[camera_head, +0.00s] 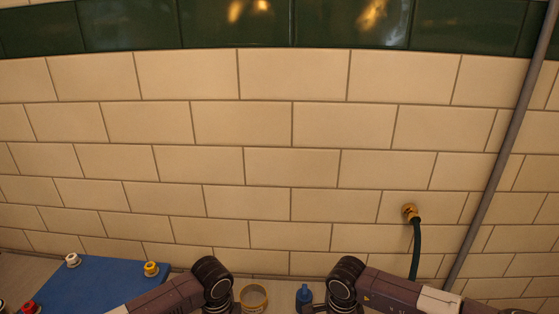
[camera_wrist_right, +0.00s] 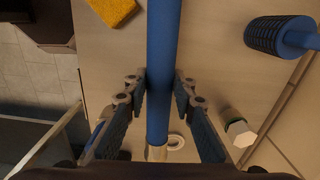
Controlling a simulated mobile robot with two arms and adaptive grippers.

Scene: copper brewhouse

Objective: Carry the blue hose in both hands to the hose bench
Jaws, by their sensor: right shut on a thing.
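The blue hose (camera_wrist_right: 162,40) runs straight down the middle of the right wrist view, with a pale metal end (camera_wrist_right: 157,153) at the bottom. My right gripper (camera_wrist_right: 160,86) is shut on it, one finger on each side. A pale surface lies behind the hose. In the head view both my arms reach in along the bottom edge, but their gripper fingers are out of the picture. My left gripper does not show in either view. I cannot make out the hose in the head view, nor tell which surface is the hose bench.
A blue mat (camera_head: 105,285) holds white (camera_head: 73,260), yellow (camera_head: 151,269) and red (camera_head: 29,306) fittings. A brass-coloured ring (camera_head: 254,297) and blue bottle (camera_head: 304,296) stand between my arms. A dark hose hangs from a wall tap (camera_head: 410,212).

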